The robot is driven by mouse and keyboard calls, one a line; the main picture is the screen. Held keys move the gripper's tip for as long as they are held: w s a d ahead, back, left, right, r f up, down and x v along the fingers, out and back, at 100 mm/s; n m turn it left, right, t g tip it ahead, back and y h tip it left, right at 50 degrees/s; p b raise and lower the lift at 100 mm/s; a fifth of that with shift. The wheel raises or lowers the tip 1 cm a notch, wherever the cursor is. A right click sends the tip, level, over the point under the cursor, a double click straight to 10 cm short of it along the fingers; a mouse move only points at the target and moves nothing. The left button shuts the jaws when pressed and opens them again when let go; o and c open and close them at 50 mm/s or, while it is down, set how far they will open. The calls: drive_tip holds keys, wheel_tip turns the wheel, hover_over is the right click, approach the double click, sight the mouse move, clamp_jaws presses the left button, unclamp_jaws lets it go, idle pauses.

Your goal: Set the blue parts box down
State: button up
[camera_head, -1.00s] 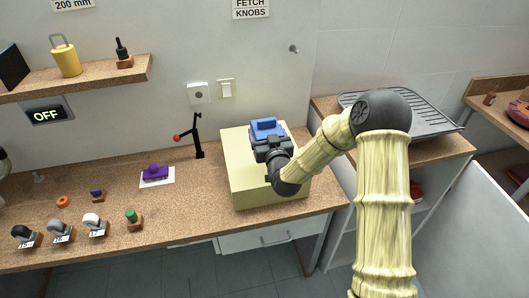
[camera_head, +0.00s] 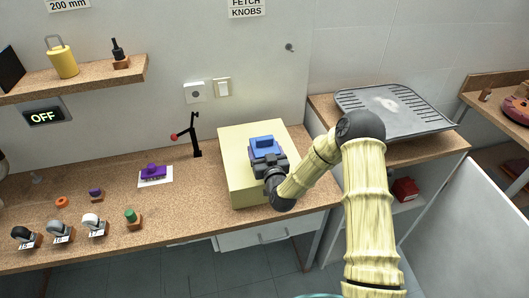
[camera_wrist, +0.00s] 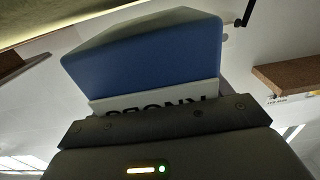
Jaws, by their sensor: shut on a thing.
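The blue parts box (camera_head: 262,142) is in my gripper (camera_head: 265,154), over the top of a pale yellow block (camera_head: 236,163) on the workbench. My gripper is shut on the box from the near side. I cannot tell whether the box touches the block's top or hangs just above it. In the wrist view the blue box (camera_wrist: 150,55) fills the upper middle, with a white label reading KNOBS upside down, partly hidden by my dark gripper (camera_wrist: 165,128).
A black stand with a red knob (camera_head: 195,135) is left of the block. A purple part on a white card (camera_head: 155,175) and several knobs lie farther left on the bench (camera_head: 185,212). A grey ribbed tray (camera_head: 395,110) is to the right.

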drive_tip(key=shift+f, duration=0.65)
drive_tip(key=shift+w, duration=0.1)
drive_tip(key=shift+f, duration=0.15)
drive_tip(key=o, duration=1.2)
drive_tip(key=shift+a, duration=0.2)
drive_tip(key=shift+c, duration=0.2)
drive_tip(key=shift+d, duration=0.25)
drive_tip(key=shift+r, duration=0.25)
drive_tip(key=shift+s+f, duration=0.15)
drive_tip(key=shift+s, duration=0.3)
drive_tip(key=b+v, duration=0.4)
drive_tip(key=v, duration=0.7)
drive_tip(key=shift+s, duration=0.15)
